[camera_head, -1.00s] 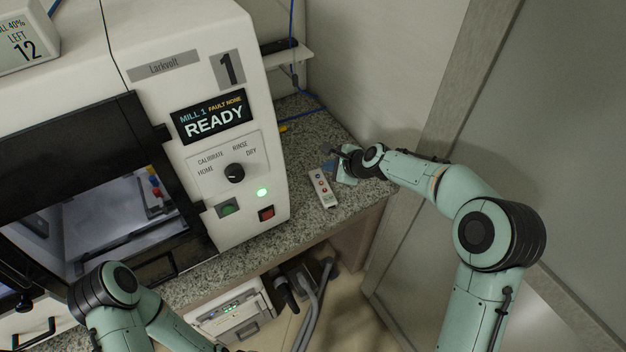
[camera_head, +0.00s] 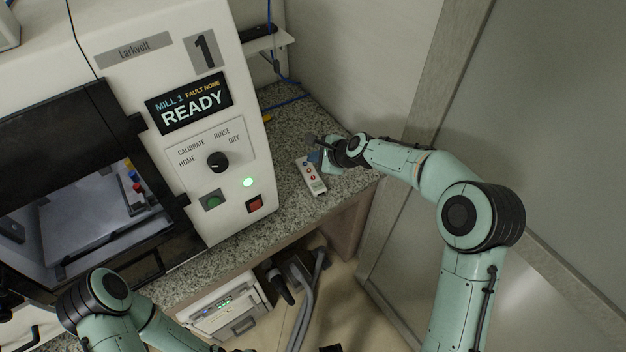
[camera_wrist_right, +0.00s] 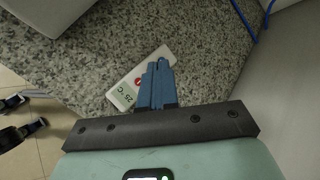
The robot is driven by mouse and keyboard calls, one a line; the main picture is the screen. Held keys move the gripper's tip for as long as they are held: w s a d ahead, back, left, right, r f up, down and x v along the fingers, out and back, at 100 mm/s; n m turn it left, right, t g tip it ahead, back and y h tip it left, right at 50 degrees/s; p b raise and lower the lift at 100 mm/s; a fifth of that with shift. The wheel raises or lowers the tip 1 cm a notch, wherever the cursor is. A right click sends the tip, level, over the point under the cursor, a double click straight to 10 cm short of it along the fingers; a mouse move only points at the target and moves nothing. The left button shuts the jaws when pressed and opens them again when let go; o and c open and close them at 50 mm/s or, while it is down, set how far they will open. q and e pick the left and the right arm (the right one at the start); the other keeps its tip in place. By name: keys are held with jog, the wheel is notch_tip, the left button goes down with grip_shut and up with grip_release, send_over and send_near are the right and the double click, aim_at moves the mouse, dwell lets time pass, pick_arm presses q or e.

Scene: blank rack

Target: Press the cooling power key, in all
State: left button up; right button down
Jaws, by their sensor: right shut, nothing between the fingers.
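A white remote (camera_head: 312,178) with small coloured keys lies on the speckled counter, right of the mill. In the right wrist view the remote (camera_wrist_right: 125,95) shows a "25 °C" display and a red key (camera_wrist_right: 139,82). My right gripper (camera_head: 316,157) is at the remote's far end in the head view. In the right wrist view its blue fingers (camera_wrist_right: 158,64) are shut and empty. They overlap the remote beside the red key and hide part of it. I cannot tell whether they touch it. My left gripper is out of view; only its arm shows.
The mill (camera_head: 180,60) stands left of the remote; its screen reads "MILL 1 FAULT NONE READY". It has a dial (camera_head: 217,162), a green button (camera_head: 212,200) and a red button (camera_head: 254,204). A wall and blue cable (camera_head: 288,103) are behind. Bare counter (camera_head: 345,189) lies right of the remote.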

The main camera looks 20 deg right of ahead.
jog(key=b, duration=0.3)
send_over(313, 178)
jog(key=f, duration=0.4)
jog(key=shift+s+d+f, duration=0.2)
jog(key=shift+s+d, duration=0.05)
jog(key=shift+s, duration=0.15)
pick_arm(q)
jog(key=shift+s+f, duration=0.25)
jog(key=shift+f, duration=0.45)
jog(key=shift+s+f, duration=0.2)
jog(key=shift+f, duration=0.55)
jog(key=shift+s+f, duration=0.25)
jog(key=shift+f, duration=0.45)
pick_arm(e)
jog(key=shift+f, duration=0.6)
jog(key=shift+f, duration=0.1)
pick_arm(q)
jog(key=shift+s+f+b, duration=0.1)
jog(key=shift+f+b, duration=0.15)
jog(key=shift+b, duration=0.2)
pick_arm(e)
jog(key=shift+f, duration=0.3)
